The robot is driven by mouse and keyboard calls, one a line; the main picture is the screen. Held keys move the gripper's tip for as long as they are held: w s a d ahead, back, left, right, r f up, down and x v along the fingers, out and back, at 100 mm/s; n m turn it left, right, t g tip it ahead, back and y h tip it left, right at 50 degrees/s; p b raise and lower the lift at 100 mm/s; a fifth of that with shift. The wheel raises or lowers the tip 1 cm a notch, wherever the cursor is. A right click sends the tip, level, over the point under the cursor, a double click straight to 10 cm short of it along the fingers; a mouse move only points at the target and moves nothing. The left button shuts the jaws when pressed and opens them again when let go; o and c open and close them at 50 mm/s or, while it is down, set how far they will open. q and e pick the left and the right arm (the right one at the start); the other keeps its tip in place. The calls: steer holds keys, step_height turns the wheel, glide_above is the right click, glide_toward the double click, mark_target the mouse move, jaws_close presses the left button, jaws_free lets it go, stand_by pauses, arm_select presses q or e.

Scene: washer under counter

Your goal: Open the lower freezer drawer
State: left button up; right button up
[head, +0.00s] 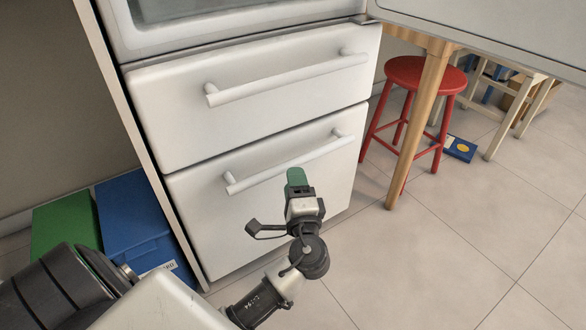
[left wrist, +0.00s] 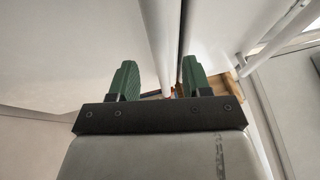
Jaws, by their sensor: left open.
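The lower freezer drawer (head: 240,222) is white and looks shut, its front in line with the upper one. Its white bar handle (head: 285,166) runs across near its top edge. My left gripper (head: 297,180) is in front of the right half of that handle, green fingertips pointing at it. In the left wrist view my left gripper (left wrist: 157,82) is open, and the handle bar (left wrist: 163,45) runs into the space between the two green fingers, nearer the right one. I cannot tell whether either finger touches it. My right gripper is not in view.
The upper drawer (head: 190,110) with its own handle (head: 290,80) is just above. A blue box (head: 135,225) and a green box (head: 62,225) stand on the left. A red stool (head: 425,75) and a wooden table leg (head: 418,130) are on the right. Tiled floor lies clear in front.

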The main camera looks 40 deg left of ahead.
mark_target(291, 165)
arm_select(q)
steer(key=shift+b+x, duration=0.65)
steer(key=shift+x, duration=2)
jaws_close()
